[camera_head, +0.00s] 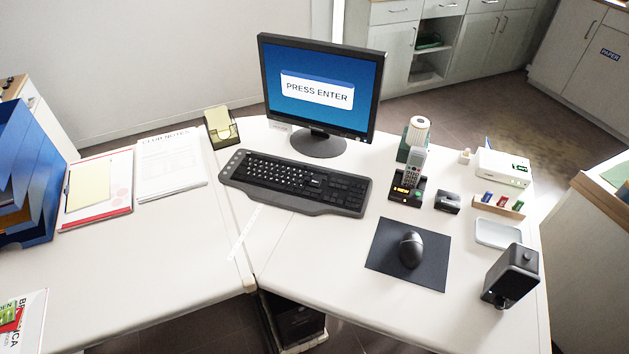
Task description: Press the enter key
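A black keyboard (296,183) lies on the white desk in front of the monitor, its right end angled toward me. Its keys are small in this view, and I cannot clearly make out the enter key; one key right of the middle carries a pale label. The monitor (320,91) stands upright behind the keyboard. Its blue screen shows a white box reading "PRESS ENTER". Neither of my grippers shows in the head view.
A mouse (411,250) sits on a dark pad (377,255) to the keyboard's right. A cordless phone (413,173) stands in its base behind it. A black speaker-like box (510,276) stands at the right edge.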

